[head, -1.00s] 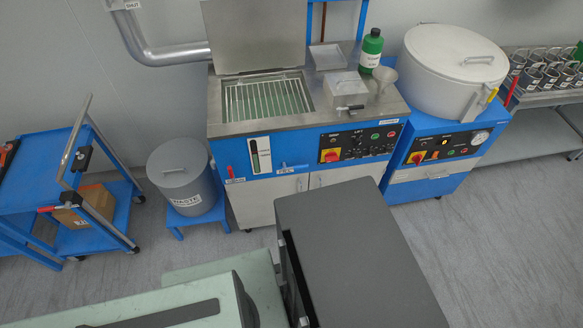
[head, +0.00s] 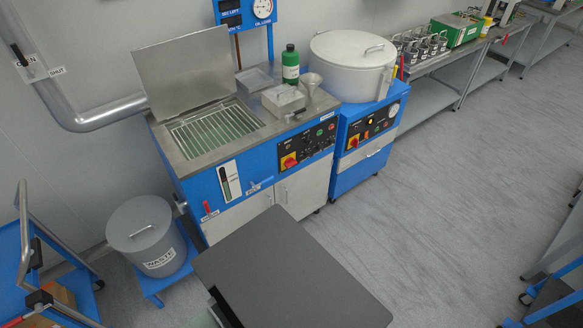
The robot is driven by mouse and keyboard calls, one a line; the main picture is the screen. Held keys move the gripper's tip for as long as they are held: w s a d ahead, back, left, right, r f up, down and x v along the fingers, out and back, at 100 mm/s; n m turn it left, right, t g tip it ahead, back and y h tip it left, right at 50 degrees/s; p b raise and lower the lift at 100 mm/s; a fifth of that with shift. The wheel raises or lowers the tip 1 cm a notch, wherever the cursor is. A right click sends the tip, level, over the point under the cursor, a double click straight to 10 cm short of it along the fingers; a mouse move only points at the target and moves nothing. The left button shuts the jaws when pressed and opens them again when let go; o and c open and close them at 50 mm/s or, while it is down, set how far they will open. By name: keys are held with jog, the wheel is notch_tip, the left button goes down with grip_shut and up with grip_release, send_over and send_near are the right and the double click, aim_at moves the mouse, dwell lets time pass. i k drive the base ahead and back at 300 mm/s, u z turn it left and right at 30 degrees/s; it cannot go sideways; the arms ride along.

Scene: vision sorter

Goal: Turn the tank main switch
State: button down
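The steel-topped tank (head: 186,150) with the raised lid stands against the wall, left of centre. A red rotary switch on a yellow plate (head: 289,162) sits at the left end of its black front panel (head: 313,146). The angle of the knob is too small to tell. A similar red and yellow switch (head: 353,143) is on the blue unit under the white round drum (head: 352,65), to the right. My gripper is not in view. A dark grey flat part of my own body fills the bottom middle.
A grey waste bin (head: 147,240) on a blue stand is left of the tank. A blue trolley (head: 37,270) is at the lower left. A green bottle (head: 291,65) and a funnel (head: 312,82) stand on the tank top. The floor to the right (head: 440,210) is clear.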

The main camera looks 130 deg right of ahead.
aim_at(290, 162)
jog(key=z, duration=4.6)
jog(key=i, duration=1)
jog(key=z, duration=0.05)
jog(key=k, duration=1)
jog(key=u, duration=0.4)
jog(key=i, duration=0.25)
jog(key=z, duration=0.05)
